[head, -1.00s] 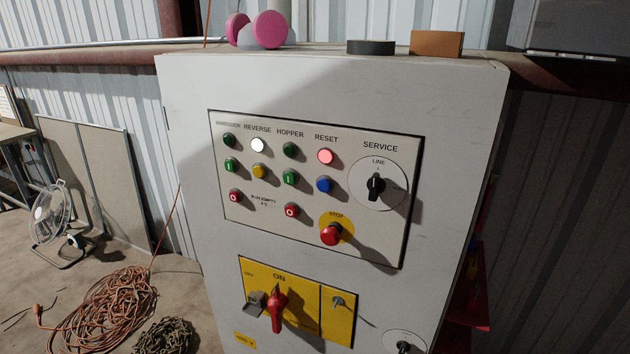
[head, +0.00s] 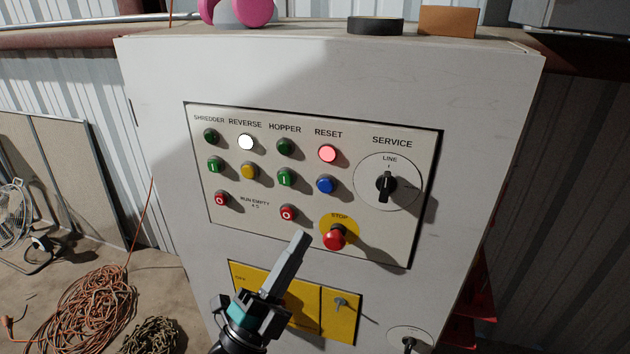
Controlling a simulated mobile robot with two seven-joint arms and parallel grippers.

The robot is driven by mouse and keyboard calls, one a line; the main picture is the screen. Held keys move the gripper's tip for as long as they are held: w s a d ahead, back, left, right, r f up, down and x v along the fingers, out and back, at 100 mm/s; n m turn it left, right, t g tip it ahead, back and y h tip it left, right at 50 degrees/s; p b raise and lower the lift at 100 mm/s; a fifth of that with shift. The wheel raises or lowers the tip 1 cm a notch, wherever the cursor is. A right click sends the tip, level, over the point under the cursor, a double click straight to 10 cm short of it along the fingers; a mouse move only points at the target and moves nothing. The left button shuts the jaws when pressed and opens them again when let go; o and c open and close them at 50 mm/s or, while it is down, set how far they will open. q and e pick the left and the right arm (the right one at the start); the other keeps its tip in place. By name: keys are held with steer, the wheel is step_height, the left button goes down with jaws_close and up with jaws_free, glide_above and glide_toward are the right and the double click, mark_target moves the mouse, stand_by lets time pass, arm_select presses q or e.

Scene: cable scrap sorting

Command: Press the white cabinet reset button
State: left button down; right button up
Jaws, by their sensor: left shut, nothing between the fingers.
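The white cabinet (head: 150,90) fills the middle of the head view, with a light control panel (head: 240,215) on its front. Under the RESET label are a lit pinkish-red lamp (head: 327,153) and, below it, a blue button (head: 325,184). My left gripper (head: 299,240) is shut and empty, its narrow fingers pointing up towards the panel. Its tips appear below the blue button, between a red button and the stop button, seemingly in front of the panel. Its body covers part of the yellow switch plate. My right gripper is not in view.
The red stop button (head: 335,236) on its yellow disc sits just right of the fingertips. A red button (head: 289,213) lies just left. The black service knob (head: 386,186) protrudes at right. An orange cable coil (head: 90,308) lies on the floor at left.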

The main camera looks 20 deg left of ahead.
mark_target(326, 186)
arm_select(q)
steer(key=shift+s+r+m+h, duration=0.2)
steer(key=shift+r+m+h, duration=0.2)
steer(key=shift+r, duration=0.25)
steer(key=shift+s+r+m+h, duration=0.2)
steer(key=shift+r+m+h, duration=0.15)
steer(key=shift+r, duration=0.25)
steer(key=shift+w, duration=0.1)
steer(key=shift+w+d+b, duration=0.1)
steer(key=shift+w+b, duration=1.35)
steer(key=shift+w, duration=2.9)
steer(key=shift+w, duration=0.45)
